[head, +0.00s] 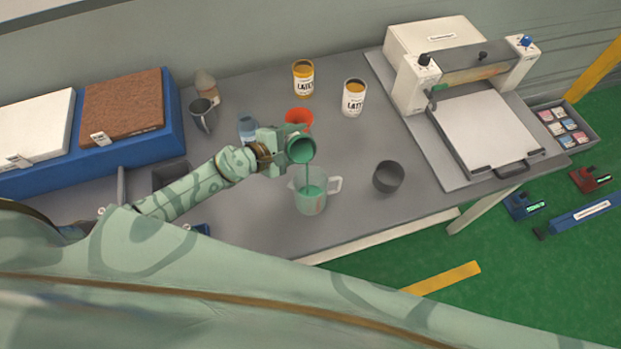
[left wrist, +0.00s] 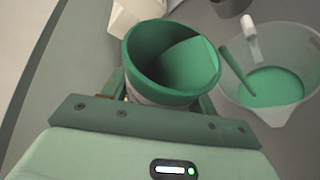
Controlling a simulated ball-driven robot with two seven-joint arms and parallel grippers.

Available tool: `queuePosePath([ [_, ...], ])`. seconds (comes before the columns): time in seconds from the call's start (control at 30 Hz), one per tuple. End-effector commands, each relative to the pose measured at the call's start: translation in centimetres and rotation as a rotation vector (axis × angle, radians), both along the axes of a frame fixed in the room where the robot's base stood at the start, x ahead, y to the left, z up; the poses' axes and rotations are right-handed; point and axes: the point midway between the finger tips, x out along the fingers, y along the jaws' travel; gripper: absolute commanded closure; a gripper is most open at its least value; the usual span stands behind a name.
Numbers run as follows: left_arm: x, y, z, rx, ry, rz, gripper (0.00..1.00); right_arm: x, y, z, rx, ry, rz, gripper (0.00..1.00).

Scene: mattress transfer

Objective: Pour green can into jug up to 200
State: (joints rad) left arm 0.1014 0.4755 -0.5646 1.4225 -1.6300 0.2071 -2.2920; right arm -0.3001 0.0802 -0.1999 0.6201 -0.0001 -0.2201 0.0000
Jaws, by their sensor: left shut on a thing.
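My left gripper (head: 272,150) is shut on the green can (head: 301,148) and holds it tilted above the jug. In the left wrist view the can (left wrist: 150,62) shows green liquid inside, and a green stream runs from its lip towards the jug. The clear jug (head: 311,200) stands upright on the table with its white handle to the right. Green liquid lies in the jug, also seen in the left wrist view (left wrist: 270,88). The scale marks on the jug are too small to read. My right gripper does not show in either view.
A dark cup (head: 388,177) stands right of the jug. Behind are a red-orange can (head: 298,117), two latex cans (head: 303,80) (head: 353,99), a blue bottle (head: 247,127) and a metal jug (head: 203,114). A white press machine (head: 480,120) stands at the right.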

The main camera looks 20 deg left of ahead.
Motion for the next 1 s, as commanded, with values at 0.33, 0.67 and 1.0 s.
queuePosePath([
  [0.33, 0.01, -0.04, 0.26, 0.017, -0.021, 0.001, 0.81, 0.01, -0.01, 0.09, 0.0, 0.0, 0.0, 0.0],
  [0.67, 0.01, -0.05, 0.43, 0.034, -0.041, 0.001, 0.81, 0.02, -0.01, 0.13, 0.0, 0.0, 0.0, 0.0],
  [1.0, 0.03, -0.05, 0.59, 0.053, -0.062, 0.001, 0.81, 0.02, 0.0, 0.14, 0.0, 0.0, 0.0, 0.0],
])
